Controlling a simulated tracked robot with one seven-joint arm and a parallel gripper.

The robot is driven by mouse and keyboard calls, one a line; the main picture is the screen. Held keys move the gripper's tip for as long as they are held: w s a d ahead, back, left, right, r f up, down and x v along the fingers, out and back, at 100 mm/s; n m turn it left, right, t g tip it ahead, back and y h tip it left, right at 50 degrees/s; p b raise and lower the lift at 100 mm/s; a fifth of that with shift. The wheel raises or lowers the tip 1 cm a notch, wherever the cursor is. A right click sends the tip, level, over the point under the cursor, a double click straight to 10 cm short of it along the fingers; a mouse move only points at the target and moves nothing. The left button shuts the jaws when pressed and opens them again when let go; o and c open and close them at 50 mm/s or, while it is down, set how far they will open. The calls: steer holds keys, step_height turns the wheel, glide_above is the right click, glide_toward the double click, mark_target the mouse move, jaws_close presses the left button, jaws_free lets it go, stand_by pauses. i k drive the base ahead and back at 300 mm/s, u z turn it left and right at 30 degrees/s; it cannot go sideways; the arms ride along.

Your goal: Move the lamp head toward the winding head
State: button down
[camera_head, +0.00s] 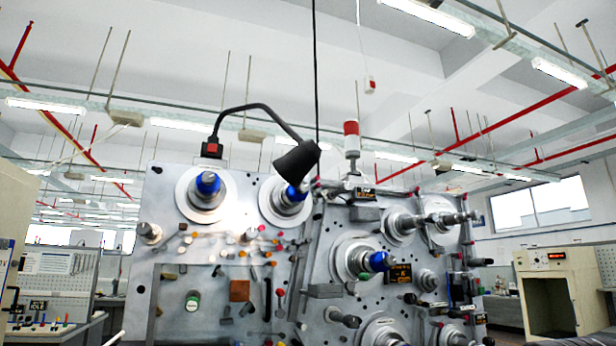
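The black lamp head (297,160) is a cone-shaped shade on a curved black gooseneck (262,106). The gooseneck rises from a small black and red base (212,149) on the top left edge of the grey winding machine (165,205). The lamp head hangs in front of the machine's upper edge, tilted, and overlaps a blue-hubbed spindle (291,193) just below it. Other round spindles show at the upper left (207,190), in the middle (377,261) and at the right (437,218). I cannot tell which one is the winding head. My gripper is not in view.
A red and white signal light (351,140) stands on top of the machine, right of the lamp head. A thin black cable (315,60) hangs from above near the lamp. Knobs and rods stick out from the panel. A beige cabinet (565,290) stands at the right.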

mark_target(294, 167)
steer(key=z, duration=0.05)
steer(key=i, duration=0.2)
steer(key=z, duration=1.55)
steer(key=k, duration=2.2)
steer(key=u, duration=1.4)
steer(key=i, duration=1)
